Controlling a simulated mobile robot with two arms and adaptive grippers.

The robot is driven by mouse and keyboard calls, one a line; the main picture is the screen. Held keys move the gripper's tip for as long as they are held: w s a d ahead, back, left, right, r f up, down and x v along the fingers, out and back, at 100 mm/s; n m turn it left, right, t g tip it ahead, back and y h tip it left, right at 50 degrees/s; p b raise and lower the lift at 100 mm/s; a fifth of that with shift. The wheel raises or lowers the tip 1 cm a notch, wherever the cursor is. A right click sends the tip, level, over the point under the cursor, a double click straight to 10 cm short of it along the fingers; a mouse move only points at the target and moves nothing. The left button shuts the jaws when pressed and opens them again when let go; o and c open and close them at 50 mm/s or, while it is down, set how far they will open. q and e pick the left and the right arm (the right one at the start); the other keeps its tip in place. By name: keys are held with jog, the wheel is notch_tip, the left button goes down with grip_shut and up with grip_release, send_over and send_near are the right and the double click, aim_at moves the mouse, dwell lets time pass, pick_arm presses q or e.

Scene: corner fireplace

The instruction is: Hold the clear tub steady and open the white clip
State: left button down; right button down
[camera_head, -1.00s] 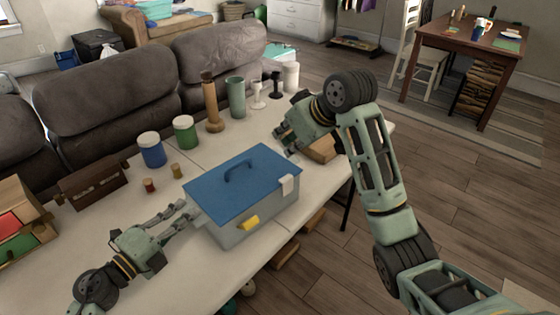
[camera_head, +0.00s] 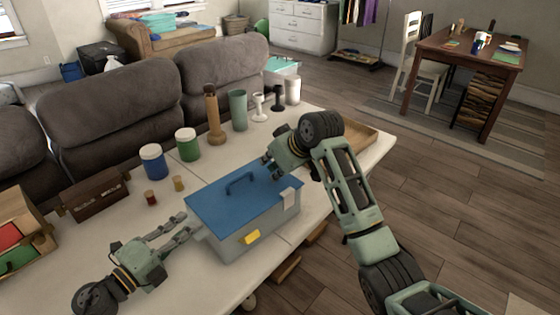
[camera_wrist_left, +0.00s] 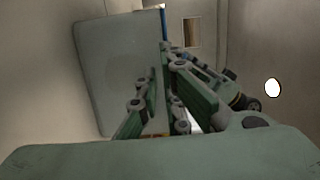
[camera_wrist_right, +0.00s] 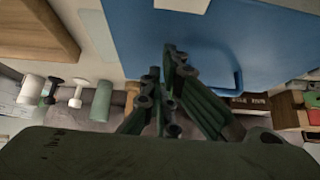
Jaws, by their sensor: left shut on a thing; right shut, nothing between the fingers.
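The tub (camera_head: 229,245) has a pale grey, see-through-looking body and a blue lid (camera_head: 225,199) with a handle, and stands on the table. The white clip (camera_head: 289,197) is on its right side, folded down over the lid's edge; part of it shows at the top of the right wrist view (camera_wrist_right: 182,4). A yellow clip (camera_head: 251,237) is on the front side. My left gripper (camera_head: 190,223) is shut on the tub at its left end; the left wrist view shows the wall (camera_wrist_left: 115,75) close to the fingers. My right gripper (camera_head: 270,166) is shut and empty near the lid's far right corner, apart from the white clip.
Blue (camera_head: 152,162) and green (camera_head: 187,145) jars, small spice jars, a wooden mill (camera_head: 214,118), a green cup (camera_head: 238,110) and goblets stand behind the tub. A wooden tray (camera_head: 355,136) lies at the right end of the table (camera_head: 330,160). A wooden box (camera_head: 95,195) is at left.

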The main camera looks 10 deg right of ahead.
aim_at(288, 189)
jog(key=shift+s+d+f, duration=0.15)
jog(key=shift+f, duration=0.1)
jog(key=shift+s+d, duration=0.45)
jog(key=shift+s, duration=0.25)
jog(key=shift+s+d, duration=0.4)
jog(key=shift+s, duration=0.3)
jog(key=shift+s+d+r+t+y, duration=0.1)
jog(key=shift+s+d+t+y, duration=0.2)
jog(key=shift+s+t, duration=0.1)
jog(key=shift+s+d+t+y, duration=0.4)
jog(key=shift+s+t+y, duration=0.1)
jog(key=shift+s+t, duration=0.2)
jog(key=s+t+y, duration=0.1)
jog(key=s+d+t, duration=0.1)
jog(key=shift+d+r+t+y, duration=0.15)
jog(key=shift+t+y, duration=0.25)
jog(key=shift+w, duration=0.1)
